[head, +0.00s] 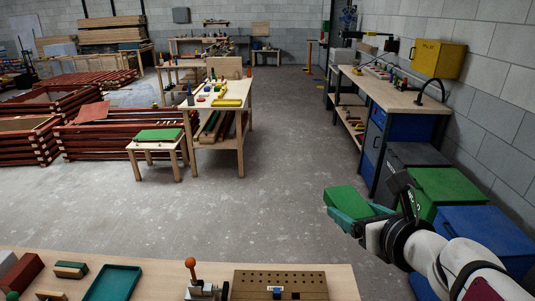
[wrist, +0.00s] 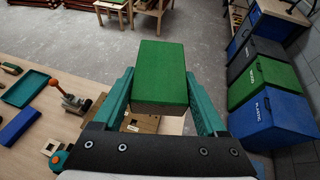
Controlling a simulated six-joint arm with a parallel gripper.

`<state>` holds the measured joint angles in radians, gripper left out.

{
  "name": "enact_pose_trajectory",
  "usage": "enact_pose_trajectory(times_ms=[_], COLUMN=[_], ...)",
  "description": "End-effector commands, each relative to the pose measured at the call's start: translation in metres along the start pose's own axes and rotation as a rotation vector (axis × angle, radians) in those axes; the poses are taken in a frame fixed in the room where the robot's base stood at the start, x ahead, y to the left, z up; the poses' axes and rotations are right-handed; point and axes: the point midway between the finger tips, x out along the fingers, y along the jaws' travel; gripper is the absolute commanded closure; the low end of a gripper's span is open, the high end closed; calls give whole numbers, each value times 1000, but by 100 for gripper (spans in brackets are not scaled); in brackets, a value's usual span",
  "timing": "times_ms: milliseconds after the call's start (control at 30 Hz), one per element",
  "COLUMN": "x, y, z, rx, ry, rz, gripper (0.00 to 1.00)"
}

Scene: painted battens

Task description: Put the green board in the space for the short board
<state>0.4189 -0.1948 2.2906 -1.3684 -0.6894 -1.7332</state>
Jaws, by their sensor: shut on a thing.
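My gripper (head: 362,213) is at the right of the head view, beyond the right end of the near workbench top. Its teal fingers are shut on the green board (head: 343,198). In the wrist view, the green board (wrist: 162,70) is a short block with a green top and a bare, pale near end, held between both fingers of my gripper (wrist: 163,88). It is in the air, apart from any surface. I cannot make out a space for the short board; the held board and my gripper hide part of the bench in the wrist view.
The near workbench (head: 338,282) carries a drilled wooden block (head: 275,276), an orange-knobbed clamp (head: 191,264), a teal tray (head: 113,284) and small painted blocks at the left. A blue block (wrist: 18,126) lies there too. Green (head: 450,188) and blue (head: 485,232) bins stand at right.

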Motion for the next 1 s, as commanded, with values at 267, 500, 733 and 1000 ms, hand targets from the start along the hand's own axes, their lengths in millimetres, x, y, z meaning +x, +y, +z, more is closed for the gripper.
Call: enact_pose_trajectory(times_ms=[267, 500, 733, 1000], x=[89, 118, 124, 178], y=[30, 56, 72, 143], z=[-41, -135, -177, -206], rx=[-250, -464, -529, -529], ry=[-12, -25, -32, -31], rz=[572, 1064, 1230, 1231], gripper=[83, 83, 83, 83])
